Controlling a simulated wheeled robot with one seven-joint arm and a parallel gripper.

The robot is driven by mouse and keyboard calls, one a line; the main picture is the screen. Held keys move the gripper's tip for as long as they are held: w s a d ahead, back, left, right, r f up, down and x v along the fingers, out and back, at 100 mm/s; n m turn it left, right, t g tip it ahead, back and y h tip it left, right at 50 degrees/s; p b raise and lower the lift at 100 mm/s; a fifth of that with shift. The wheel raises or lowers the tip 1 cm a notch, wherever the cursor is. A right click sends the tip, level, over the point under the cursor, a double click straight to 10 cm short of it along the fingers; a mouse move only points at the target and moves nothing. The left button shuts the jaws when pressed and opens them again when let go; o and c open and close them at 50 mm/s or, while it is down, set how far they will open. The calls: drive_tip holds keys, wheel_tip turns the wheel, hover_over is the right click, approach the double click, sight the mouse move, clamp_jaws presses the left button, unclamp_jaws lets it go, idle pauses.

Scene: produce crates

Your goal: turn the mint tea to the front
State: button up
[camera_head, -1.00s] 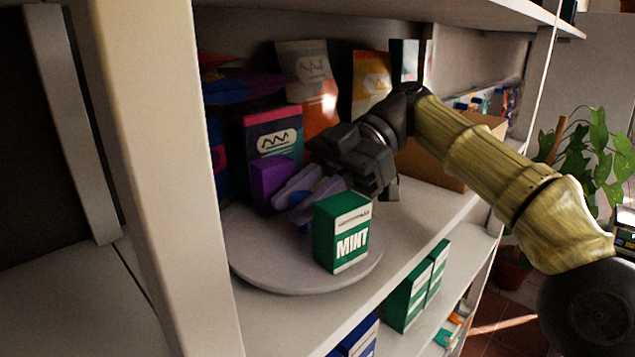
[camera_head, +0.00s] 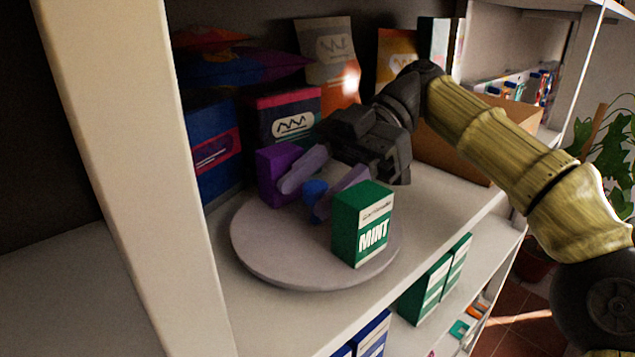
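The mint tea is a green box (camera_head: 362,225) with a white label reading MINT. It stands upright at the front right of a round grey turntable (camera_head: 265,262) on the shelf, its lettered face turned to the front right. My gripper (camera_head: 303,201) reaches in from the right, behind and left of the mint box. Its two grey-purple fingers are apart, on either side of a small blue upright piece (camera_head: 315,190) on the turntable. I cannot tell whether they touch it. A purple box (camera_head: 275,175) stands behind the left finger; the right finger's tip is close to the mint box.
A pale shelf post (camera_head: 130,170) stands at the left. Behind the turntable are a dark box with a pink top (camera_head: 290,108), a blue box (camera_head: 213,150) and several bags. A brown carton (camera_head: 450,150) is at the right. More green boxes (camera_head: 435,282) sit on the shelf below.

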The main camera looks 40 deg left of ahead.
sight(312, 186)
drive_tip(key=shift+w, duration=0.1)
drive_tip(key=p+v, duration=0.3)
drive_tip(key=v, duration=0.2)
drive_tip(key=shift+r, duration=0.15)
drive_tip(key=p+v, duration=0.2)
drive_tip(key=shift+p, duration=0.4)
drive_tip(key=p+v, duration=0.1)
drive_tip(key=p, duration=0.1)
drive_tip(key=shift+w+d+r+p, duration=0.1)
drive_tip(key=shift+w+r+p, duration=0.15)
drive_tip(key=shift+p, duration=0.15)
drive_tip(key=p+v, duration=0.3)
drive_tip(key=p, duration=0.1)
drive_tip(key=shift+d+f, duration=0.1)
drive_tip(key=shift+f, duration=0.1)
